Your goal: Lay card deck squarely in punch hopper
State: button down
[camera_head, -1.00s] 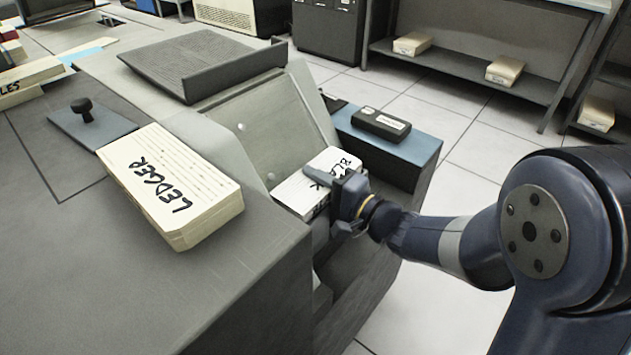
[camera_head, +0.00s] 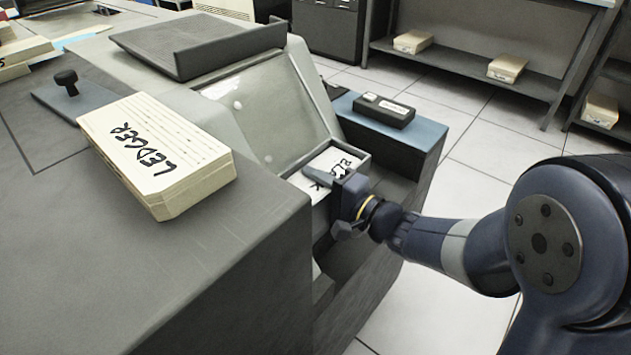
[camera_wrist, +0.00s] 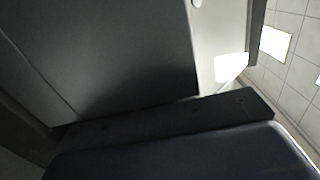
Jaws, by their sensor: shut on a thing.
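The white card deck (camera_head: 318,190) with black handwriting lies in the punch hopper (camera_head: 359,155), at the foot of the machine's sloped, clear-looking panel. The hopper's dark rim shows along the deck's far right side. My gripper (camera_head: 325,178) is shut on the deck from the right, one grey finger lying across its top. The lower finger is hidden, and so is the deck's underside, so I cannot tell whether it rests on the hopper floor. In the wrist view, dark surfaces fill most of the picture and the deck cannot be made out.
A thick deck marked LEDGER (camera_head: 155,150) lies on the machine top, left of the hopper. A black box (camera_head: 383,110) sits on a blue ledge (camera_head: 425,128) beyond it. A black knob (camera_head: 67,82) stands at the left. Shelves (camera_head: 465,75) stand behind; tiled floor is clear.

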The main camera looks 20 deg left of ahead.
jog(key=c, duration=1.1)
grip_release()
jog(key=p+v, duration=0.1)
jog(key=v, duration=0.9)
jog(key=shift+s+d, duration=0.1)
jog(key=shift+d, duration=0.3)
